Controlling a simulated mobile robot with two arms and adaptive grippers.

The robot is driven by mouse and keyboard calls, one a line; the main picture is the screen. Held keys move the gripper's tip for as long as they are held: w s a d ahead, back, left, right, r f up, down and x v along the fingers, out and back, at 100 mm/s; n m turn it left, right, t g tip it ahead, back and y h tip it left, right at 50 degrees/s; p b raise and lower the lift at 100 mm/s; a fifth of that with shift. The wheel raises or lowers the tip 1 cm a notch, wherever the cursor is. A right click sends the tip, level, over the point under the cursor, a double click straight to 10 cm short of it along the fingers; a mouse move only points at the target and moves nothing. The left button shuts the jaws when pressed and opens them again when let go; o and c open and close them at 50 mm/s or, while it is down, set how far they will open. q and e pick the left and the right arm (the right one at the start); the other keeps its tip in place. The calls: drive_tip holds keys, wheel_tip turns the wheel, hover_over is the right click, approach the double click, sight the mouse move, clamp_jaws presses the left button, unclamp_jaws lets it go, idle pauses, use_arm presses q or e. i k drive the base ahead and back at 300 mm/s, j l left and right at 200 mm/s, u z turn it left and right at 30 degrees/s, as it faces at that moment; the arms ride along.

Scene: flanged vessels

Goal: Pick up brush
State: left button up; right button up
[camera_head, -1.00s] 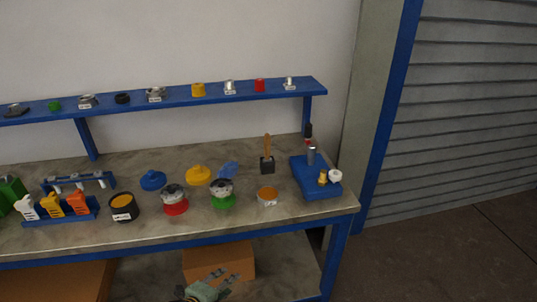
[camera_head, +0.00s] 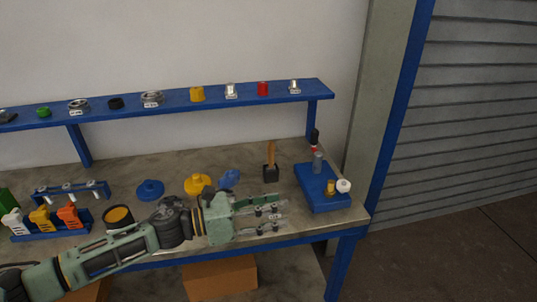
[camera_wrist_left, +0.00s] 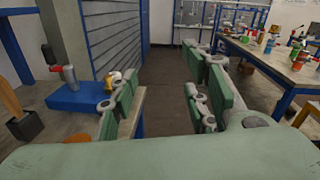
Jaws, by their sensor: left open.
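The brush (camera_head: 271,152) stands upright with its wooden handle up in a small dark square holder (camera_head: 271,174) on the workbench. In the left wrist view the brush handle (camera_wrist_left: 10,100) and the dark holder (camera_wrist_left: 25,126) show at the left edge. My left gripper (camera_head: 280,213) reaches in from the left over the front of the bench, open and empty. It is in front of the holder, apart from it, and its fingers point right. The left wrist view shows the two green fingers (camera_wrist_left: 172,100) spread, with nothing between them. My right gripper is not in view.
Right of the holder is a blue tray (camera_head: 322,197) with small parts on it. A blue lid (camera_head: 150,190) and a yellow lid (camera_head: 197,184) lie left. A blue shelf (camera_head: 215,98) with several fittings runs behind. Part of the bench is hidden by my arm.

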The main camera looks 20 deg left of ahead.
sight(271, 147)
drive_tip(key=i+j, duration=1.05)
